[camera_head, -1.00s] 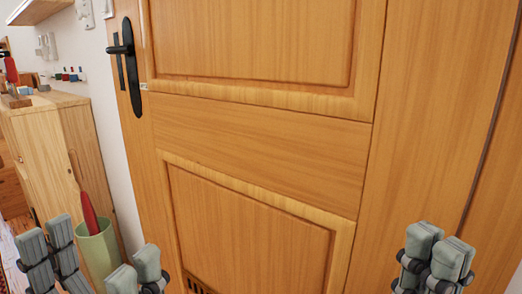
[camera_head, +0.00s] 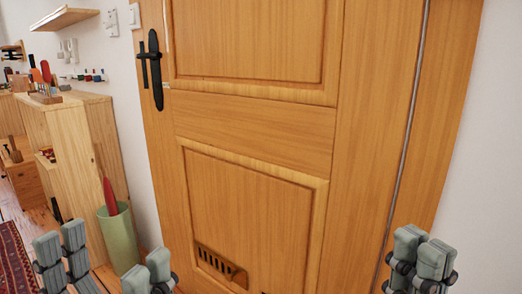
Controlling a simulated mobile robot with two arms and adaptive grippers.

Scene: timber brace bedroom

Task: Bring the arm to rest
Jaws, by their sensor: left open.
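My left gripper (camera_head: 104,250) is at the lower left, its grey-green padded fingers spread apart with nothing between them. My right gripper (camera_head: 420,248) is at the lower right, in front of the door frame. Its padded fingers sit close together, with no object visible between them. The arms behind both grippers are out of view below the picture edge.
A wooden door (camera_head: 255,132) with a black handle (camera_head: 155,70) and a low vent (camera_head: 220,265) fills the middle, shut. White wall is at right.

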